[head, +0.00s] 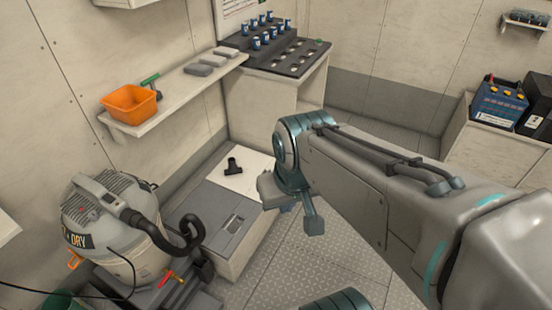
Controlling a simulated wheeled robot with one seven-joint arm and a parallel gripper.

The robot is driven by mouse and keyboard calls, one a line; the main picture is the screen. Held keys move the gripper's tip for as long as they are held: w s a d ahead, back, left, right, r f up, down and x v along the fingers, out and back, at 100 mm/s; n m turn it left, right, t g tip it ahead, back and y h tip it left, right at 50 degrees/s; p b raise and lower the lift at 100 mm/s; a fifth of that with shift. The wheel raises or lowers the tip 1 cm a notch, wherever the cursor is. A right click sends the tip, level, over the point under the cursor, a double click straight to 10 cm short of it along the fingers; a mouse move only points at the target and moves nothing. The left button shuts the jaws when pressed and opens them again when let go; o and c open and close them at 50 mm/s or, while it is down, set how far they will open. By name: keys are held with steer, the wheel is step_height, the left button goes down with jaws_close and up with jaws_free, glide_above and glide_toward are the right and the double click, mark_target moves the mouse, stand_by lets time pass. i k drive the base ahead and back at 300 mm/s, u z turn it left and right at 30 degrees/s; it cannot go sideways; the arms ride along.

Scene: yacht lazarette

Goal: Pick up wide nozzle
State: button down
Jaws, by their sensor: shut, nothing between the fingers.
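The wide nozzle, a small black T-shaped piece (233,166), lies on the white panel (258,176) on top of a low grey-and-white locker. My gripper (312,224) is shut and empty. It is to the right of the nozzle and lower in the picture, in front of the locker's right side, apart from the nozzle. My arm comes in from the right and hides part of the floor behind it.
A wet/dry vacuum (112,225) with a black hose stands left of the locker. A wall shelf (180,98) holds an orange bin (130,103). A rack of blue canisters (268,52) stands behind. Batteries (499,103) sit on a right-hand bench. The locker's top around the nozzle is clear.

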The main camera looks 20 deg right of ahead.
mark_target(233, 169)
steer(key=z, duration=0.25)
steer(key=k, duration=0.3)
steer(key=u, duration=0.35)
steer(key=i, duration=0.75)
steer(key=z, duration=1.8)
steer(key=i, duration=2.1)
steer(key=u, duration=1.35)
